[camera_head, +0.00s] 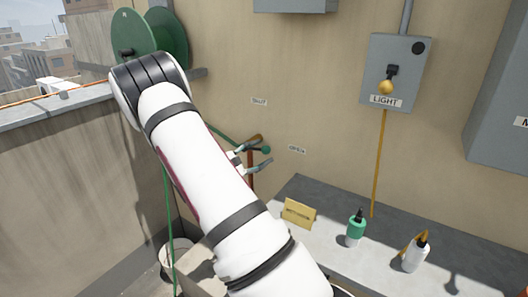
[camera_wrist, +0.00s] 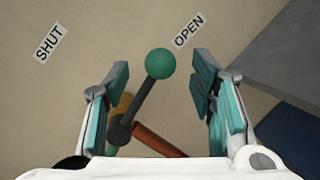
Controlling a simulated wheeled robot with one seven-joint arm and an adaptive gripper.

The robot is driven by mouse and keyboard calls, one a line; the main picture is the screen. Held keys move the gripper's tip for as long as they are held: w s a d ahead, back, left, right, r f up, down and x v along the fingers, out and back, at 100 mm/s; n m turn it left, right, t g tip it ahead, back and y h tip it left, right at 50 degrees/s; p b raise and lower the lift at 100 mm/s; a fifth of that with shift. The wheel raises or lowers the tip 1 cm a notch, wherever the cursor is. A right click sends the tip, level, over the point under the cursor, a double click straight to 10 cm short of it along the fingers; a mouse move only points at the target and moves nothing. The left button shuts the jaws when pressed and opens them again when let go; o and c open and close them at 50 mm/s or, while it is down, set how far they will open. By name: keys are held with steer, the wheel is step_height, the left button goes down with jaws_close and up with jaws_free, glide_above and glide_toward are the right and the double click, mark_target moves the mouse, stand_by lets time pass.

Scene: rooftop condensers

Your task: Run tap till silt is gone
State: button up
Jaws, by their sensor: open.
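The tap's dark lever (camera_wrist: 140,98) ends in a green ball knob (camera_wrist: 160,62) and joins a copper pipe (camera_wrist: 157,139). In the wrist view the knob is close to the OPEN label (camera_wrist: 188,31) and farther from the SHUT label (camera_wrist: 47,43). My gripper (camera_wrist: 160,78) is open, with one finger on each side of the lever and visible gaps to both. In the head view my gripper (camera_head: 255,159) is at the knob (camera_head: 265,149), and my arm hides part of the tap. No water or silt can be made out.
A green hose reel (camera_head: 165,38) hangs at the upper left. A bucket (camera_head: 168,262) stands below, partly hidden by my arm. A LIGHT switch box (camera_head: 407,60) is on the wall.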

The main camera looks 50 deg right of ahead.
steer(key=v, duration=0.9)
steer(key=shift+a, duration=0.1)
stand_by(0.7)
steer(key=shift+n+t, duration=0.5)
steer(key=shift+t, duration=0.1)
steer(key=d, duration=0.4)
steer(key=s+d+b, duration=0.1)
steer(key=d, duration=0.3)
steer(key=s+d+r+b, duration=0.1)
steer(key=d, duration=0.3)
steer(key=shift+s+d, duration=0.1)
steer(key=shift+s, duration=0.15)
